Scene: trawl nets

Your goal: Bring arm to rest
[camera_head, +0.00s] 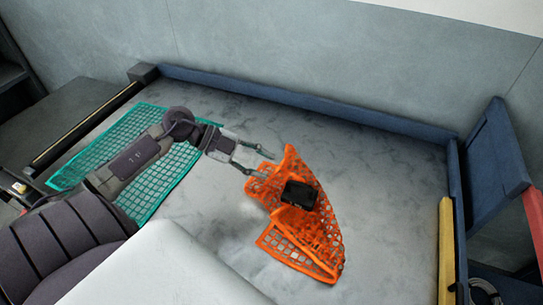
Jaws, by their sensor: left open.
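My left gripper (258,163) reaches in from the left over the table. Its two fingers are apart and nothing shows between them. An orange net (326,232) lies bunched just right of the fingertips, with a black block-like object (299,195) on it. The lower fingertip appears close to or over the net's left edge; I cannot tell if it touches. A green net (170,185) lies flat at the left of the table, partly hidden under my left arm. My right gripper is not in view.
The grey table (385,170) has a raised blue rim (300,101) at the back and a yellow edge piece (446,250) at the right. A blue panel (494,160) stands beyond the right side. The table's back and right parts are clear.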

